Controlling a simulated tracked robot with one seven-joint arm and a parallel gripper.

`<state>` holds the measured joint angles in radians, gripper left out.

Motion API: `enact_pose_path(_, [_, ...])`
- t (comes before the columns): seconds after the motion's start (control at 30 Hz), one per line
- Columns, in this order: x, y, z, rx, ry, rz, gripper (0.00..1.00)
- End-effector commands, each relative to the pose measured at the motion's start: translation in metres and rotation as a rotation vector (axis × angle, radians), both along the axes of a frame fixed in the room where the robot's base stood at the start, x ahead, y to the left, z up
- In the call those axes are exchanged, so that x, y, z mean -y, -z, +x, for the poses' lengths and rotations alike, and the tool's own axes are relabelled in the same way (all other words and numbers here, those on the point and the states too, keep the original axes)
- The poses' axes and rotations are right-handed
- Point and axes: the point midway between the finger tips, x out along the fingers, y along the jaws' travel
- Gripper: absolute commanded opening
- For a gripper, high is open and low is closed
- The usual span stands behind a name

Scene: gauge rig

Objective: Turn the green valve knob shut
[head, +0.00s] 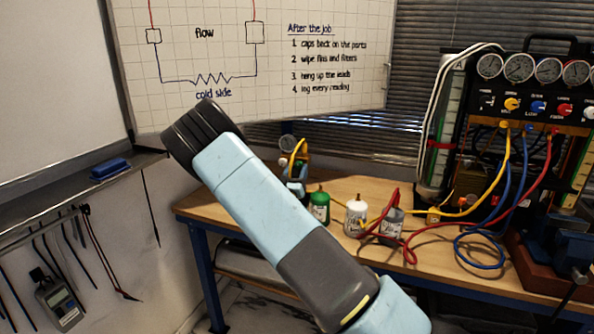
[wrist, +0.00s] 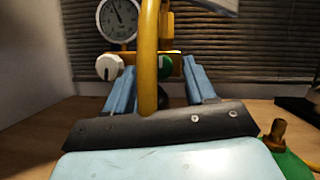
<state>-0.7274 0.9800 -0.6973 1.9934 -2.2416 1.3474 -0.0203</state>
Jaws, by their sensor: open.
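In the head view the gauge (head: 288,143) shows beyond my arm, which hides the knob and most of the gripper.
The yellow hose passes between my fingers in the wrist view. A gauge panel (head: 540,105) with coloured hoses stands farther right.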

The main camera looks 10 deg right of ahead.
Motion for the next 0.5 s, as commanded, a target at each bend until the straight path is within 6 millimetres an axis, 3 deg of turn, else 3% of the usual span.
enact_pose_path(0.5, [0.0061, -0.0051, 0.0101, 0.000, 0.000, -0.001, 0.52])
